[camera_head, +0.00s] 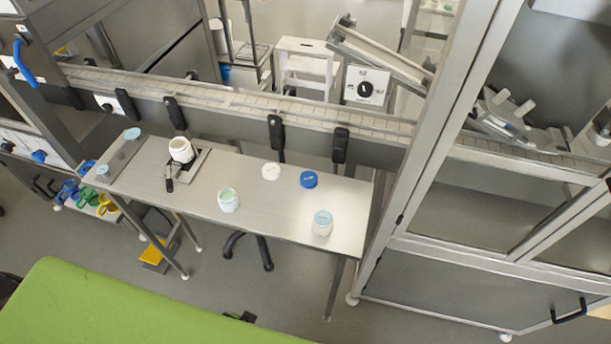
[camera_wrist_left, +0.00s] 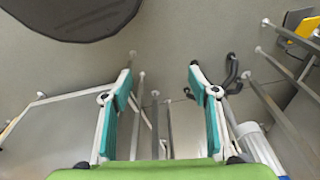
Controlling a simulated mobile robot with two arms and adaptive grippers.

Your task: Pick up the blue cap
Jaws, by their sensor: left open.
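The blue cap (camera_head: 309,179) lies on the right half of the narrow metal table (camera_head: 266,219) in the head view. A white cap (camera_head: 271,171) lies just to its left, and a jar with a light blue lid (camera_head: 322,223) stands nearer the table's front edge. My left gripper (camera_wrist_left: 162,68) shows in the left wrist view with its two teal-padded fingers spread wide and nothing between them. That view shows floor and metal legs beyond the fingers, and I cannot make out the cap there. Neither gripper shows in the head view.
An open white jar (camera_head: 182,150) and a pale green-filled jar (camera_head: 228,200) stand on the table's left half. A conveyor rail (camera_head: 235,104) runs behind the table. A framed glass cabinet (camera_head: 480,205) stands close on the right.

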